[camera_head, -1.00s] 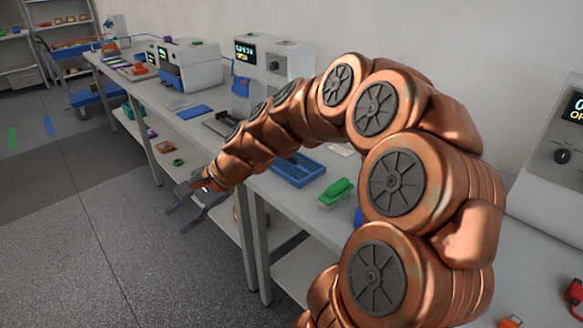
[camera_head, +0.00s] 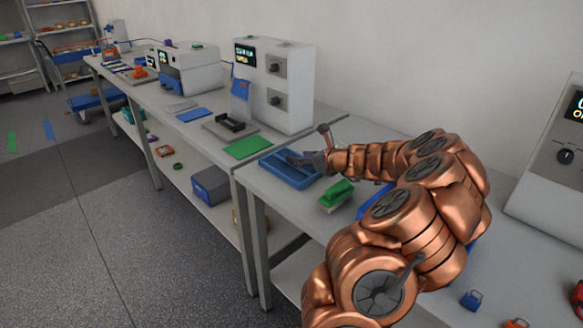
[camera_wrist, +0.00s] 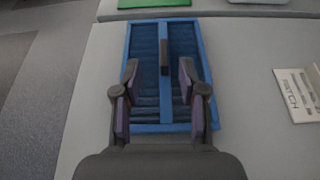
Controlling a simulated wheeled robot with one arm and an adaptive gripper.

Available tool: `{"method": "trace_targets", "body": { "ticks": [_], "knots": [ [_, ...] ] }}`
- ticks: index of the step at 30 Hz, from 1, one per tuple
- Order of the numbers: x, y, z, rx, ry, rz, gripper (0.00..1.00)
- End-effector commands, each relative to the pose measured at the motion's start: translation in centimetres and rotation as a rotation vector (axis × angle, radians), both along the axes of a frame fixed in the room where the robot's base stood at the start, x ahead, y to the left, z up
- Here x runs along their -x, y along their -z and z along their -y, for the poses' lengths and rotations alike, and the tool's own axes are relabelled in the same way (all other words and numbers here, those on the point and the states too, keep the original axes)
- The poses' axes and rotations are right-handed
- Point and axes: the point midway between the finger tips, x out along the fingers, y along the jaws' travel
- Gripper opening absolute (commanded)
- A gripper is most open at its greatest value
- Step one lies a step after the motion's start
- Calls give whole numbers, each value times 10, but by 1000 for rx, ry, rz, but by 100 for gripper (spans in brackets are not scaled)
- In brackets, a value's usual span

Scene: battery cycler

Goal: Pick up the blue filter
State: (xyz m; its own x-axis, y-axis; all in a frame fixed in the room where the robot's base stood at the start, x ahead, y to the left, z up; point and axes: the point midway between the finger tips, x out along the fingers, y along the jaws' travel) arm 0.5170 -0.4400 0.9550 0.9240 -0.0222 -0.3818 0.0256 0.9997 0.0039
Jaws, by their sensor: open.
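The blue filter (camera_head: 283,175) appears to be the flat blue rectangular frame on the near bench. In the wrist view the filter (camera_wrist: 148,127) has dark ribbed panels on both sides of a blue centre bar. A dark upright tab (camera_wrist: 164,57), perhaps its handle, stands on that bar. My gripper (camera_wrist: 158,76) is open over the filter, with its fingers either side of the bar's line and the tab slightly ahead of the fingertips. In the head view my gripper (camera_head: 298,160) is at the filter's right part. I cannot tell whether it touches.
A green-topped block (camera_head: 338,191) stands right of the filter. A green mat (camera_head: 247,146) and a tall cycler unit (camera_head: 290,85) are on the adjoining bench. A printed card (camera_wrist: 299,94) lies right of the filter. Bare bench surrounds the filter's near side.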

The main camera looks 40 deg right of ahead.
Motion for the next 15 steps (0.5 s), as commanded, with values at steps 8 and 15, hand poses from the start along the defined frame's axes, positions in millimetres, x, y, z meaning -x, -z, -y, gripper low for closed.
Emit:
{"method": "trace_targets", "body": {
  "ticks": [8, 15],
  "knots": [
    [-17, 8, 1, 2, -4, -2, 42],
    [-40, 23, 6, 4, -6, -3, 42]
  ]
}}
